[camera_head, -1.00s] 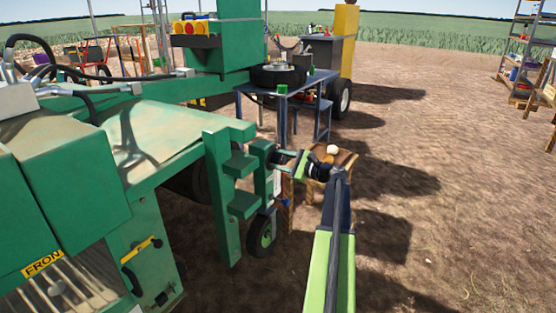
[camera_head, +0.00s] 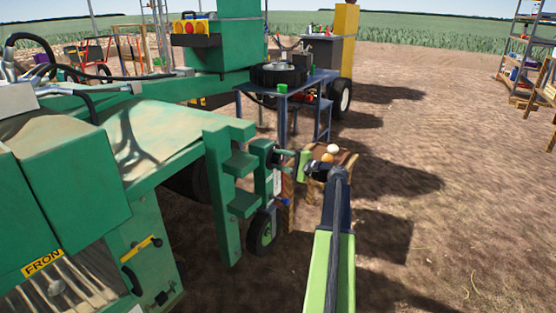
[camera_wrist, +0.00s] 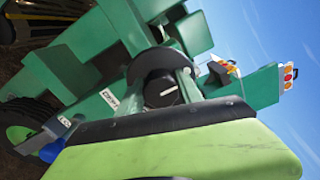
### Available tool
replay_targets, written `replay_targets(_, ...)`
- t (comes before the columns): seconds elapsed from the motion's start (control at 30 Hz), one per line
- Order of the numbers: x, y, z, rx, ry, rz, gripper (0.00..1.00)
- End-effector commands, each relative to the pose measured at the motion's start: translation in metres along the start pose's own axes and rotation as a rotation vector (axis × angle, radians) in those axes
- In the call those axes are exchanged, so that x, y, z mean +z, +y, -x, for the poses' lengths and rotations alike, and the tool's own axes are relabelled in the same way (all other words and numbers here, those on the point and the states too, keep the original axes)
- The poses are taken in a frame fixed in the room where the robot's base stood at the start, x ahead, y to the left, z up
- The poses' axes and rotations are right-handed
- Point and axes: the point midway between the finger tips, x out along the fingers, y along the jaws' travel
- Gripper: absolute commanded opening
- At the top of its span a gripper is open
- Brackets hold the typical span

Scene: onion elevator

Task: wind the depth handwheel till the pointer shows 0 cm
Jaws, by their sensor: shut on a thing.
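The depth handwheel (camera_head: 275,156) is a small dark wheel on the green post of the machine. In the wrist view the dark wheel (camera_wrist: 152,62) is close, with a black round knob (camera_wrist: 161,92) bearing a white line in front of it. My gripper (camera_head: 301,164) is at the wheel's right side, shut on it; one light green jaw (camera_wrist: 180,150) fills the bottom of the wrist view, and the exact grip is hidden. A white scale plate (camera_head: 277,182) sits below the wheel and also shows in the wrist view (camera_wrist: 109,98). Its pointer reading is too small to tell.
A wooden stand (camera_head: 346,160) with a white and an orange round thing is just behind my gripper. A small wheel (camera_head: 262,233) is below the post. A blue table (camera_head: 318,78) stands behind. Open soil lies to the right.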

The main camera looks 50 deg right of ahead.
Motion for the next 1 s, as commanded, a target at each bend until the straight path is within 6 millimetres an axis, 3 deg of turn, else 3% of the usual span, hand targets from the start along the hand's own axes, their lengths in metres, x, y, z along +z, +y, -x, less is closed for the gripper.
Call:
replay_targets(0.37,-0.001,0.001,0.002,0.002,0.002,0.004,0.02)
replay_targets(0.4,-0.001,0.001,0.002,0.002,0.002,0.004,0.45)
replay_targets(0.57,0.0,0.001,0.001,0.001,0.001,0.004,0.64)
replay_targets(0.87,0.0,0.0,0.002,0.001,0.0,0.003,0.64)
replay_targets(1.0,0.0,0.0,0.019,0.0,0.002,0.003,0.64)
